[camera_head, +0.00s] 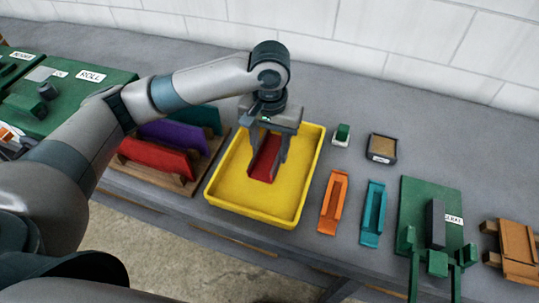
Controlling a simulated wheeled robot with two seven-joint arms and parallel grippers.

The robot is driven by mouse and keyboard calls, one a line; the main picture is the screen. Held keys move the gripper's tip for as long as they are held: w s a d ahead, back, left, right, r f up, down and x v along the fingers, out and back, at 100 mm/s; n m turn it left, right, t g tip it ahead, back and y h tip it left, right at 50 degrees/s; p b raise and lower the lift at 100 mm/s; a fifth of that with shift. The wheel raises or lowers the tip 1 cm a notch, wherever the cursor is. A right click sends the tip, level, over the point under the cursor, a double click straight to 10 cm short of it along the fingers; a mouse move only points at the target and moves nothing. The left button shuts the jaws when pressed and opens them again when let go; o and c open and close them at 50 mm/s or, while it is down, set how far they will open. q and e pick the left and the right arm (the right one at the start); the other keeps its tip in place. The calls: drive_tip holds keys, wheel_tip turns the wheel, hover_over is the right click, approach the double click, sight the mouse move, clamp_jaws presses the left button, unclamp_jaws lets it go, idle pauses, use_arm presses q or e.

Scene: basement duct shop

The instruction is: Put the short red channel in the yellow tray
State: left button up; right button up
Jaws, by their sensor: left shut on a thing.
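A short red channel (264,158) shows between the fingers of my left gripper (267,170), over the inside of the yellow tray (230,190). My left gripper points down and is shut on the red channel. I cannot tell whether the channel touches the tray floor. The gripper body hides the channel's far end. The rest of the tray floor in view is bare. My right gripper is not in view.
A wooden rack (140,178) with red, purple and teal pieces stands left of the tray. An orange channel (334,202) and a teal channel (373,213) lie to its right. A small dark-rimmed box (381,148) and a green fixture (420,210) stand farther right.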

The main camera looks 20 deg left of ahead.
sight(270, 157)
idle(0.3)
use_arm(q)
drive_tip(key=shift+f+p, duration=0.5)
drive_tip(key=shift+f, duration=1.55)
drive_tip(key=o, duration=1.1)
drive_tip(key=shift+f, duration=0.1)
drive_tip(key=shift+r, duration=0.8)
wheel_tip(270, 157, up, 9)
drive_tip(key=shift+r+b, duration=0.15)
drive_tip(key=shift+b, duration=0.9)
drive_tip(key=shift+r, duration=0.7)
